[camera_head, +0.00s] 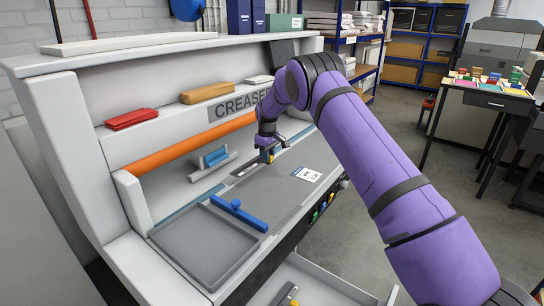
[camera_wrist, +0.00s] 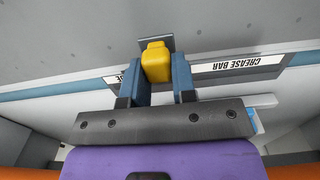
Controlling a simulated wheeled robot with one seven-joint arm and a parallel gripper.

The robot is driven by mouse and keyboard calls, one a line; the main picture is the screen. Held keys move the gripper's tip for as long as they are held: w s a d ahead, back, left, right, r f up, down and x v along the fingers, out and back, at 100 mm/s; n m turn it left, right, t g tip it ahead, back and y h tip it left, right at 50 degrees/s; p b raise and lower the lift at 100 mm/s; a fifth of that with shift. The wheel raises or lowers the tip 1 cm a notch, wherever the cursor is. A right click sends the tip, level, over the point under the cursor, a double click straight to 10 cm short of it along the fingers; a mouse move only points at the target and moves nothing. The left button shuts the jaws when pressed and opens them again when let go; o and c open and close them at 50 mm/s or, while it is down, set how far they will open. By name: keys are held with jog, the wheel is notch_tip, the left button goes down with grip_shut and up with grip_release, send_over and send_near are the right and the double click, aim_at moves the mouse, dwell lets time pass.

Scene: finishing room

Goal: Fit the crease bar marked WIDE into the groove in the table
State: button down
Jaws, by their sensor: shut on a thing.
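My gripper (camera_head: 267,158) is over the creaser table's grey bed. In the wrist view its two blue fingers (camera_wrist: 162,85) are shut on a yellow block-shaped grip (camera_wrist: 155,60). A small dark piece shows behind this grip; whether it is part of a bar I cannot tell. A dark strip with a white label reading CREASE BAR (camera_wrist: 238,66) runs beside and behind the fingers. Left of the fingers is a partly hidden label ending in what looks like DE (camera_wrist: 119,78). I cannot make out the groove, nor whether the held thing touches the table.
Another blue piece (camera_head: 214,157) sits on a bracket behind. A white card (camera_head: 307,174) lies right of my gripper. An orange roller (camera_head: 190,147) spans the back.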

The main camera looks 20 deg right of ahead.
aim_at(258, 159)
jog(key=shift+w+a+f, duration=0.2)
jog(key=shift+w+a, duration=0.3)
jog(key=shift+w, duration=0.15)
jog(key=shift+w+a+f, duration=0.25)
jog(key=shift+w+a, duration=0.2)
jog(key=shift+w, duration=0.25)
jog(key=shift+w+a+f, duration=0.2)
jog(key=shift+w+a, duration=0.3)
jog(key=shift+w, duration=0.15)
jog(key=shift+s+f, duration=0.1)
jog(key=shift+f, duration=1.1)
jog(key=shift+f, duration=0.75)
jog(key=c, duration=0.8)
grip_release()
jog(key=shift+c, duration=0.2)
jog(key=shift+r, duration=0.1)
notch_tip(258, 159, up, 11)
jog(key=shift+f, duration=0.2)
